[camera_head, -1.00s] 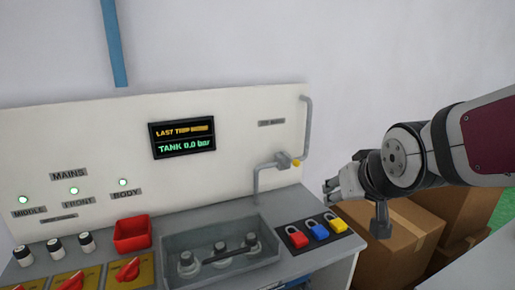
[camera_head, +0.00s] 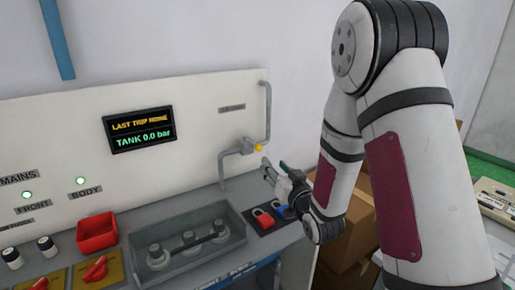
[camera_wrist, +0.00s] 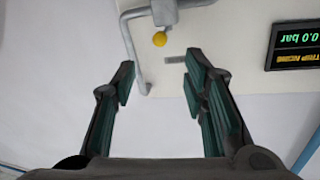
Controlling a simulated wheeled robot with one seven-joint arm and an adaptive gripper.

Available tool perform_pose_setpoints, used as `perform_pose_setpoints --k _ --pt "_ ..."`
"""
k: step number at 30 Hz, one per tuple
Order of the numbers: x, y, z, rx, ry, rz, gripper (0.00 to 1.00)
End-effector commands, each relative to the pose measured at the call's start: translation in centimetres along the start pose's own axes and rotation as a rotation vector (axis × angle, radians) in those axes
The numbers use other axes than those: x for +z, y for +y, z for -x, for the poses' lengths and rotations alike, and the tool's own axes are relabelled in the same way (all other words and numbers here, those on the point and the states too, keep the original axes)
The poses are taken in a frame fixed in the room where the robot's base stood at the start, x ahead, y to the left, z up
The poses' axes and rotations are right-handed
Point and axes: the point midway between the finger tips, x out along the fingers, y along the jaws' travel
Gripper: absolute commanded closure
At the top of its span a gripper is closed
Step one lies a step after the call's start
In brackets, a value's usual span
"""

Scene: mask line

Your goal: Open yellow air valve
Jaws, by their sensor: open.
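The yellow air valve (camera_head: 259,147) shows as a small yellow knob on a grey pipe fitting (camera_head: 246,145) at the right of the white panel. In the wrist view the yellow knob (camera_wrist: 160,39) is near the top, ahead of and between my fingertips, with a gap to them. My gripper (camera_head: 269,169) is just below and right of the knob in the head view. In the wrist view my gripper (camera_wrist: 160,64) is open, with nothing between its dark green pads.
The grey pipe (camera_head: 267,105) runs up the panel's right edge. A display (camera_head: 139,130) reads "TANK 0.0 bar". Cardboard boxes stand behind my arm.

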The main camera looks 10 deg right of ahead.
Motion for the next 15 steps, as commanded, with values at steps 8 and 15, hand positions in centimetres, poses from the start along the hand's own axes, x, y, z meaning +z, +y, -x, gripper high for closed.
perform_pose_setpoints --k 8,15 --pt "-0.1 -0.1 -3.0 -0.003 0.008 -0.002 0.6" --pt "-0.1 -0.1 -7.8 -0.003 0.007 0.0 0.6"
